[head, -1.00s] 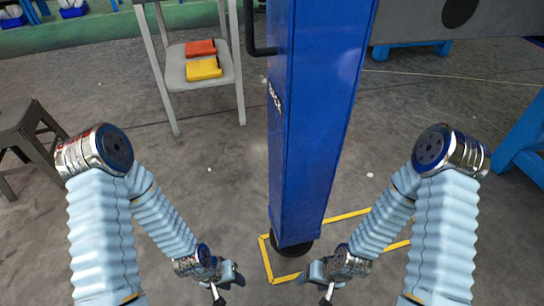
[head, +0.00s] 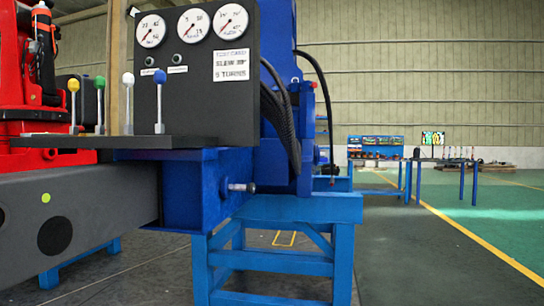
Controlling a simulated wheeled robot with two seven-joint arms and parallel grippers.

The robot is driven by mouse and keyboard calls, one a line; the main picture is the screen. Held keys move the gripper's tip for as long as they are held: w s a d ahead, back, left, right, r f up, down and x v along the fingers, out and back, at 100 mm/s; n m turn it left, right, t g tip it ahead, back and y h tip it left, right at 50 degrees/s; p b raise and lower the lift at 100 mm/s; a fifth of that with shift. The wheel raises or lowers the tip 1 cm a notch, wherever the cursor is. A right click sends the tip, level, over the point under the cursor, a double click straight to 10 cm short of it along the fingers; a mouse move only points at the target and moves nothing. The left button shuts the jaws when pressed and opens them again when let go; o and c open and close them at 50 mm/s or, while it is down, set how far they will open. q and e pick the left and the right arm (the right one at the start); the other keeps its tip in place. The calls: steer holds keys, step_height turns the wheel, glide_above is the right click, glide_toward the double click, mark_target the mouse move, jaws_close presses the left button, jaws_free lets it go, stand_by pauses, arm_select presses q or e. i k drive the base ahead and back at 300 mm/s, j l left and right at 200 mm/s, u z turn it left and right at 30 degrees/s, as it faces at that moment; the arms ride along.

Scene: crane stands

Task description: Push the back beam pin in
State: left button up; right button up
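A short metal pin (head: 241,187) with a dark end sticks out sideways from a blue box-shaped sleeve (head: 195,190). A grey beam (head: 110,195) with a black round spot comes out of the sleeve toward the left. I cannot tell whether this pin is the back one, nor how deep it sits. Neither of my grippers is in the head view.
Above the sleeve stands a black panel (head: 205,80) with gauges and coloured levers. A blue stand (head: 270,262) is under the sleeve. A red machine (head: 25,90) is at left. Open floor (head: 420,250) lies at right, with a blue table (head: 462,165) farther back.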

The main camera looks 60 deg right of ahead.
mark_target(249, 188)
steer(key=k+z, duration=0.15)
steer(key=z, duration=0.25)
steer(key=k+z, duration=0.1)
steer(key=z, duration=0.3)
steer(key=k+l+z, duration=0.1)
steer(key=z, duration=0.3)
steer(key=i+l+z, duration=0.1)
steer(key=i+l, duration=0.2)
steer(key=l, duration=0.2)
steer(key=i+l, duration=0.3)
steer(key=l, duration=0.25)
steer(key=i+l+z, duration=0.15)
steer(key=i+l, duration=0.15)
steer(key=l, duration=0.2)
steer(key=i+l, duration=0.6)
steer(key=l, duration=0.15)
steer(key=i+l, duration=0.25)
steer(key=l, duration=0.15)
steer(key=i+l, duration=0.3)
steer(key=l+u, duration=0.1)
steer(key=u, duration=1.25)
steer(key=z, duration=1.4)
steer(key=u, duration=0.9)
